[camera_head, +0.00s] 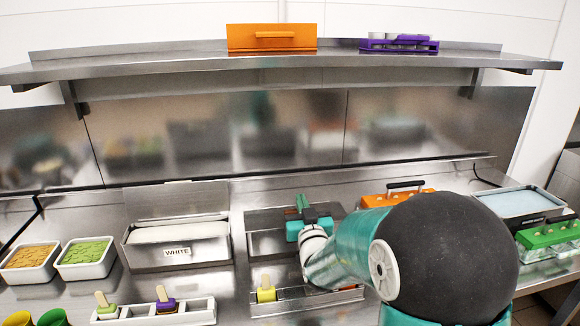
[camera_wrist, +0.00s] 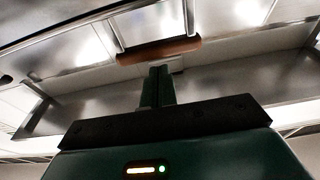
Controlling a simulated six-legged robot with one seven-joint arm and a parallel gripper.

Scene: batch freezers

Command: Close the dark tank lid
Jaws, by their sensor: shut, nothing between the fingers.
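The dark tank (camera_head: 262,243) is the steel tank right of the white one in the head view. My gripper and wrist cover much of it, and its label is hidden. A flat grey steel panel (camera_head: 262,218) shows at its back; I cannot tell how far its lid is tilted. My gripper (camera_head: 301,202) is over the back part of this tank, with its fingers together and empty. In the wrist view the shut fingers (camera_wrist: 158,86) point up towards steel surfaces and a reddish-brown bar (camera_wrist: 158,50). I cannot tell whether they touch the lid.
The tank labelled WHITE (camera_head: 176,255) stands open at left, its lid (camera_head: 175,201) raised behind. A popsicle rack (camera_head: 185,316) is in front. An orange carrier (camera_head: 372,200) is right of the dark tank. A steel shelf (camera_head: 190,61) overhangs the counter.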

